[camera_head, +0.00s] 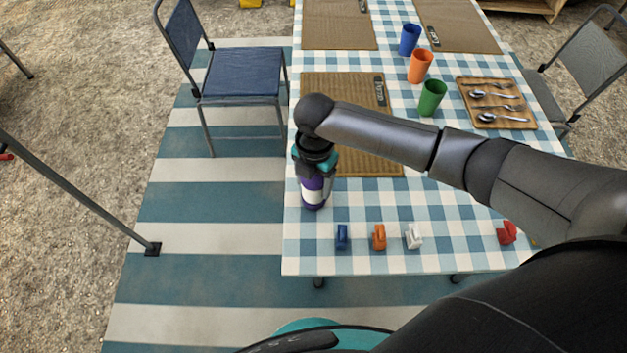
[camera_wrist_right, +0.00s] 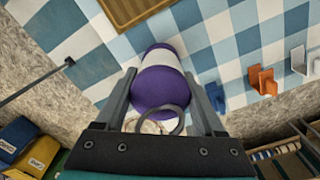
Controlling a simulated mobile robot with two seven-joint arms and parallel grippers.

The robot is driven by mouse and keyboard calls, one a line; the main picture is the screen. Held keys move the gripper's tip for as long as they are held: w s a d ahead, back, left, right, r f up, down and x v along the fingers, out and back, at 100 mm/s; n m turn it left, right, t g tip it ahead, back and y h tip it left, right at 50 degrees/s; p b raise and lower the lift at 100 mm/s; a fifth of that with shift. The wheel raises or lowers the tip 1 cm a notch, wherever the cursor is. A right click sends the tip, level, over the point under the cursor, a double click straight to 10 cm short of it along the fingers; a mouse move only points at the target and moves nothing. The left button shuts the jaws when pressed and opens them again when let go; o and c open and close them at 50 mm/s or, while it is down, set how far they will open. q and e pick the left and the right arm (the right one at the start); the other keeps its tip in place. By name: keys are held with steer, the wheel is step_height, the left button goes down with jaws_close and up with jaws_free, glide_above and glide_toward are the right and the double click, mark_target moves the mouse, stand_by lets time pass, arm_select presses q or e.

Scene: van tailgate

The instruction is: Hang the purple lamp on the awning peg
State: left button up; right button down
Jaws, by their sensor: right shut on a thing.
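The purple lamp (camera_head: 313,190) has a white band and is at the left edge of the checked table. It also shows in the right wrist view (camera_wrist_right: 160,80), between the two fingers, with a grey ring handle toward the gripper. My right gripper (camera_head: 316,172) comes down on it from above and is shut on it. The right gripper's fingers show in the wrist view (camera_wrist_right: 165,100). I cannot tell whether the lamp touches the table. The awning peg cannot be made out in either view. My left gripper is not in view.
Blue, orange, white and red clips (camera_head: 379,237) lie along the table's front edge (camera_head: 450,262). Blue, orange and green cups (camera_head: 432,98) and a cutlery tray (camera_head: 497,103) stand farther back. A blue chair (camera_head: 241,73) is left of the table. A grey pole (camera_head: 80,190) stands at left.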

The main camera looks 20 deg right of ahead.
steer(key=shift+f, duration=0.15)
jaws_free()
steer(key=shift+f, duration=0.1)
steer(key=shift+b, duration=0.5)
steer(key=shift+r, duration=0.3)
step_height(320, 180, up, 15)
steer(key=p, duration=0.4)
steer(key=shift+f, duration=0.1)
steer(key=shift+f, duration=0.1)
